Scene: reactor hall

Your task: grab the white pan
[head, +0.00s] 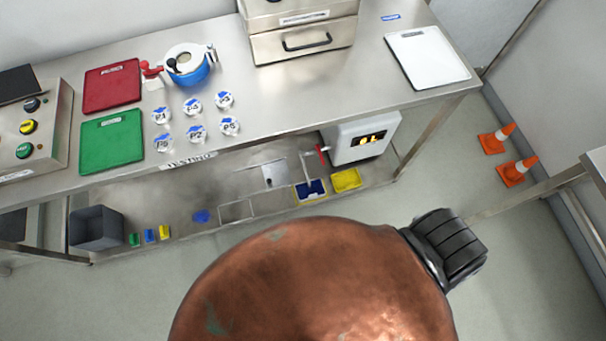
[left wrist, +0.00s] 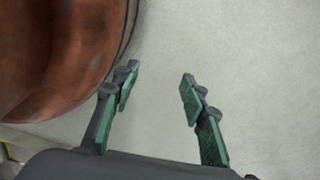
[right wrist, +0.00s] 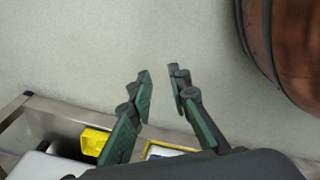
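No thing is plainly a white pan. On the steel table in the head view, a round white piece (head: 178,50) with a dark knob sits on a blue vessel (head: 196,76). A flat white rectangular board or tray (head: 428,57) lies at the table's right end. My left gripper (left wrist: 158,85) is open and empty over bare floor in the left wrist view. My right gripper (right wrist: 160,74) is partly open and empty, with floor beyond it and the shelf edge below in its view. Neither gripper shows in the head view.
The steel table (head: 270,105) also holds a red board (head: 112,86), a green board (head: 112,137), several labelled round containers and a drawer box (head: 303,40). Below are a grey bin (head: 96,228), a yellow bin (head: 346,180) and a white device (head: 345,142). Orange cones (head: 515,170) stand right.

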